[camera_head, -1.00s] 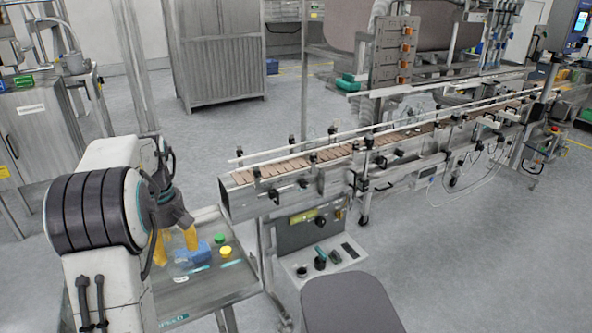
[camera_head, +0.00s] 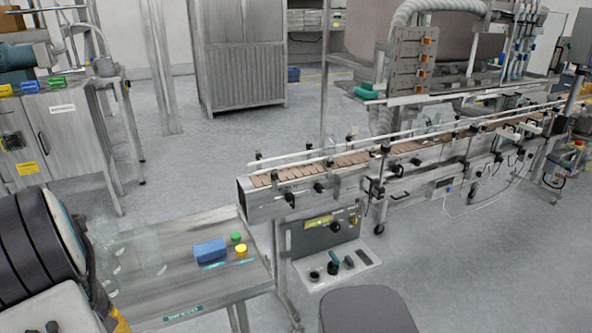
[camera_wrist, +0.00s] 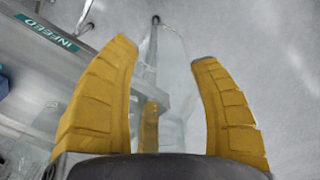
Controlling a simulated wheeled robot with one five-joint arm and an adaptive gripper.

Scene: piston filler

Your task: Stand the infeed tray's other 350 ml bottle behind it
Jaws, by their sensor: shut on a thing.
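In the wrist view my gripper (camera_wrist: 163,52) has its yellow fingers closed around a clear, faint bottle (camera_wrist: 172,105), whose outline is hard to make out. In the head view only a bit of a yellow finger shows at the bottom left, beside my arm. The infeed tray (camera_head: 230,283) is a grey metal table with a teal INFEED label, left of the conveyor. A faint clear bottle (camera_head: 150,250) appears to stand at the tray's left side. More clear shapes beside my arm are too faint to tell apart.
On the tray lie a blue block (camera_head: 210,250), a green cap (camera_head: 236,237) and a yellow cap (camera_head: 241,250). The conveyor (camera_head: 300,172) with rails and a control box (camera_head: 328,235) stands to the right. A grey cabinet (camera_head: 65,135) is at the left. The tray's front right is bare.

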